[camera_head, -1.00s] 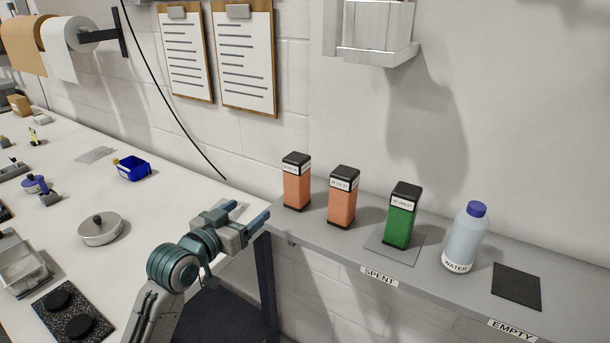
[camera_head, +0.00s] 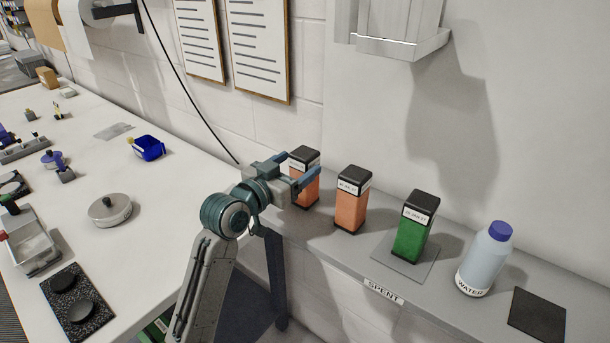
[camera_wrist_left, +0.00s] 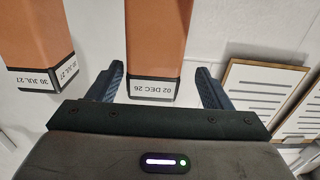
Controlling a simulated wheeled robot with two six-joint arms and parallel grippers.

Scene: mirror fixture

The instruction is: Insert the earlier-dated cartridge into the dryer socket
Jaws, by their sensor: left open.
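Two orange cartridges with black caps stand upright on the grey shelf. The left orange cartridge (camera_head: 307,192) reads "02 DEC 26" in the left wrist view (camera_wrist_left: 157,35). The right orange cartridge (camera_head: 350,208) reads "30 JUL 27" there (camera_wrist_left: 37,40). My left gripper (camera_head: 299,169) is open at the left cartridge's cap. In the left wrist view its fingers (camera_wrist_left: 158,88) lie either side of the labelled cap, with gaps showing. A white wall-mounted housing (camera_head: 398,38) is cut off at the top; I cannot see a socket opening. My right gripper is not in view.
A green cartridge (camera_head: 411,237) stands on a grey pad by the "SPENT" label (camera_head: 384,291). A water bottle (camera_head: 486,262) and an empty dark pad (camera_head: 537,314) are further right. A round lidded tin (camera_head: 110,210) and a blue bin (camera_head: 148,147) sit on the white bench.

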